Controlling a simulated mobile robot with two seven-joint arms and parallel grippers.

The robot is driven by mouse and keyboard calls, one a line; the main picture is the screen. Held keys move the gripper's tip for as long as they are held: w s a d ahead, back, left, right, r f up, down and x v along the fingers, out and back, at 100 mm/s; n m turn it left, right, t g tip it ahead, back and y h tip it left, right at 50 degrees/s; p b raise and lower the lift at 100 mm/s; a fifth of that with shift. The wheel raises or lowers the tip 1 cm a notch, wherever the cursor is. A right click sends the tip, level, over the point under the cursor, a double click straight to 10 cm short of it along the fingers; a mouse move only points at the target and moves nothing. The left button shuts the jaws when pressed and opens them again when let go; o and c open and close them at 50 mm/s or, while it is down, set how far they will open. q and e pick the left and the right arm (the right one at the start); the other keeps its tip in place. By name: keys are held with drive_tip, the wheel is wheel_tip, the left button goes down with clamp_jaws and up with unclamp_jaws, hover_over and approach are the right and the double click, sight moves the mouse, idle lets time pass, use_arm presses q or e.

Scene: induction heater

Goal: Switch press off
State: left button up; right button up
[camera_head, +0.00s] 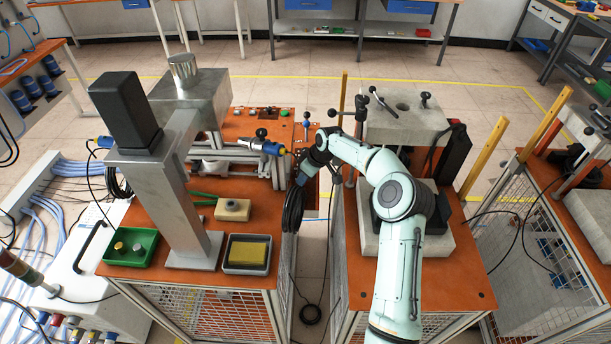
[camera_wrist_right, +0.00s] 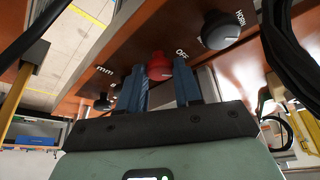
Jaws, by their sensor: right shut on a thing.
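In the right wrist view a red knob (camera_wrist_right: 159,66) sits on an orange-brown panel beside the label OFF. The two blue fingers of my right gripper (camera_wrist_right: 161,80) stand on either side of it, shut on it. In the head view my right gripper (camera_head: 302,172) is at the right edge of the left workbench, where the knob itself is hidden. The grey press (camera_head: 190,195) with a black block on top stands on that bench. My left gripper is not in view.
A black knob (camera_wrist_right: 220,30) labelled HORN is close to the right finger, and another dark knob (camera_wrist_right: 103,103) is at the left. Black cables (camera_head: 292,208) hang beside the bench.

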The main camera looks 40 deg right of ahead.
drive_tip(key=shift+d+n+y, duration=0.1)
drive_tip(key=shift+n+y, duration=0.3)
drive_tip(key=shift+n, duration=0.6)
drive_tip(key=o, duration=1)
drive_tip(key=shift+o, duration=0.2)
drive_tip(key=v, duration=1.3)
drive_tip(key=shift+r, duration=0.25)
